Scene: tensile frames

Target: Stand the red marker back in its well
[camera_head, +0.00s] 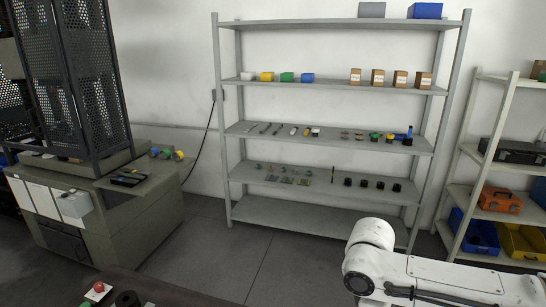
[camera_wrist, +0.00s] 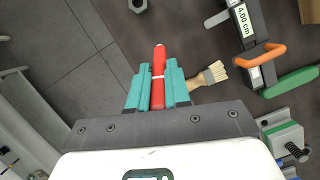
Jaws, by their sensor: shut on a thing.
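The red marker (camera_wrist: 159,56) shows in the wrist view, with a white band partway along it. My gripper (camera_wrist: 157,70) has teal fingers shut on it, one on each side. The marker lies lengthwise between the fingers, and its far end sticks out past the fingertips. A small dark ring-shaped thing (camera_wrist: 137,4) is cut off at the top edge; I cannot tell whether it is the well. My gripper is out of the head view.
A brush (camera_wrist: 208,77) lies close right of the fingers. A tool with an orange handle (camera_wrist: 262,55), a green-handled piece (camera_wrist: 290,82) and a green-and-grey block (camera_wrist: 285,137) are farther right. In the head view, a dark bench edge (camera_head: 175,292) and a shelf rack (camera_head: 290,205) show.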

